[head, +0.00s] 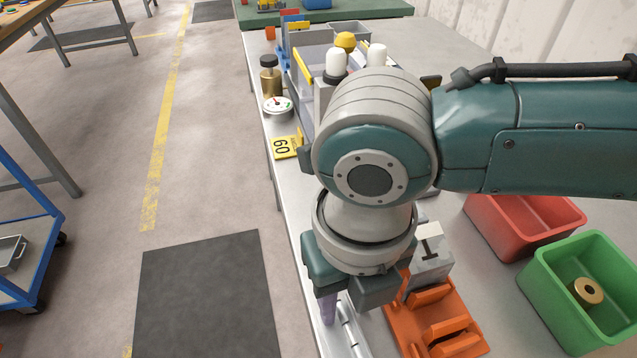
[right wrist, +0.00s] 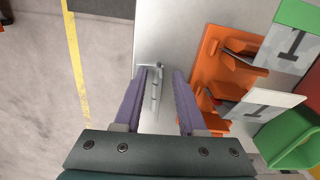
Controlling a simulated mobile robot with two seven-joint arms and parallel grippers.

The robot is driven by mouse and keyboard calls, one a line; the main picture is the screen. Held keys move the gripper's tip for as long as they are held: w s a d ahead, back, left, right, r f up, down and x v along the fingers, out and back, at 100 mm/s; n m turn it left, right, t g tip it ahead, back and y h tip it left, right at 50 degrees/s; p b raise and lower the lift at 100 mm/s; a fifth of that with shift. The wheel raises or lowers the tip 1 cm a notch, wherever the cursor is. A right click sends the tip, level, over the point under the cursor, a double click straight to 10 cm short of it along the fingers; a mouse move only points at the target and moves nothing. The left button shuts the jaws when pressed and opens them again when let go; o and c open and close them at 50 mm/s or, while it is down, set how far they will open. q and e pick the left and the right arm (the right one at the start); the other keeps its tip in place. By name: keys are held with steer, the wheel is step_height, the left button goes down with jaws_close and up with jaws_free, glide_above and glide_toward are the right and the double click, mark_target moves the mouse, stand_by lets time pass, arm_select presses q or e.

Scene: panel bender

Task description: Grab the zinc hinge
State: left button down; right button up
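The zinc hinge (right wrist: 156,88) is a slim silver piece lying on the grey bench top in the right wrist view. It lies between the two purple fingers of my right gripper (right wrist: 160,78), nearer the left finger. Whether that finger touches it I cannot tell. The fingers are apart and the right gripper is open. In the head view the hinge (head: 348,328) shows as a silver strip near the bench's left edge, below the gripper, partly hidden by it. My left gripper is not in view.
An orange holder (head: 438,325) with grey labelled blocks stands close right of the gripper. A red bin (head: 525,225) and a green bin (head: 590,325) holding a brass ring stand farther right. A gauge (head: 278,106) and a yellow tag (head: 285,147) lie along the bench's left edge.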

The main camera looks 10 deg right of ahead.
jaws_close()
stand_by(1.3)
